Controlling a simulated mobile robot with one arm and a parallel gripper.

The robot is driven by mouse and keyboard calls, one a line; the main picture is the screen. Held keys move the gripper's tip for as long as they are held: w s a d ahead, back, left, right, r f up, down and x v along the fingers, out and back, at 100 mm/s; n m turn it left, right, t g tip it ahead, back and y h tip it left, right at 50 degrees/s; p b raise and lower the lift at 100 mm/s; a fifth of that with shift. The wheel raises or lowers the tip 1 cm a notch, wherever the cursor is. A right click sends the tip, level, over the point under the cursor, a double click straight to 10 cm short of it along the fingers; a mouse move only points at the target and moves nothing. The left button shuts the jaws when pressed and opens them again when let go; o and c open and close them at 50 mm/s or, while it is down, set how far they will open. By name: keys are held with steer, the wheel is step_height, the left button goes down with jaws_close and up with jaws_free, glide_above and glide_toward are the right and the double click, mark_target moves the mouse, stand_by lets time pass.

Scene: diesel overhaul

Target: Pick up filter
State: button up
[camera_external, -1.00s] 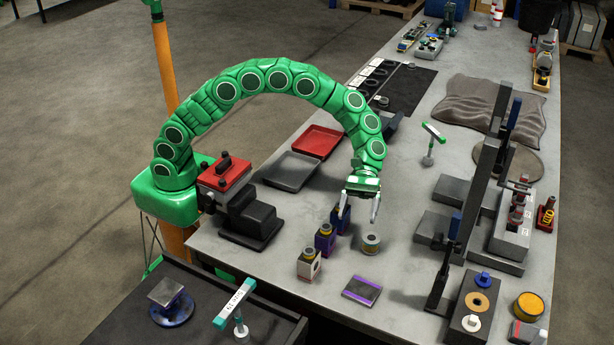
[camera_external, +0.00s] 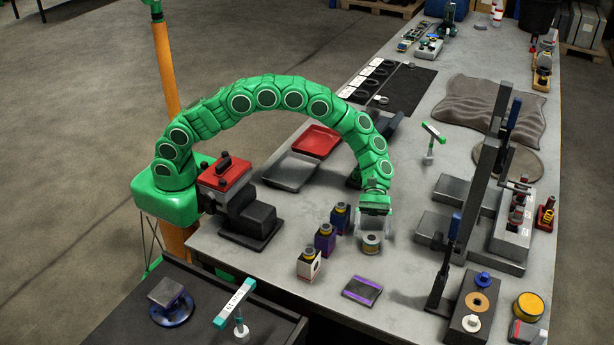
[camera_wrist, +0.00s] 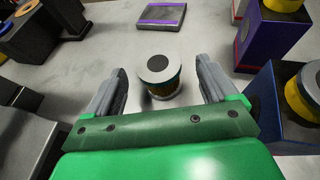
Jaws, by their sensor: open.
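The filter, a small upright cylinder (camera_external: 371,245) with a pale top and a yellowish-brown body, stands on the grey workbench. In the wrist view the filter (camera_wrist: 160,78) shows a dark centre on its top and sits between my two fingers. My gripper (camera_external: 375,234) points down just above and around it in the external view. In the wrist view my gripper (camera_wrist: 161,75) is open, with a gap between the filter and each finger. I cannot tell exactly how far down the fingers reach. Part of the filter's upper side is hidden by the gripper in the external view.
A dark flat box with purple stripes (camera_external: 361,290) lies in front. A black stand (camera_external: 440,275) rises to the right. Bare bench lies between filter and stand.

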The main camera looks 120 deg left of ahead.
mark_target(372, 234)
steer(key=shift+x, duration=1.7)
steer(key=shift+c, duration=0.4)
steer(key=shift+a, duration=0.1)
steer(key=c, duration=1)
steer(key=shift+c, duration=0.2)
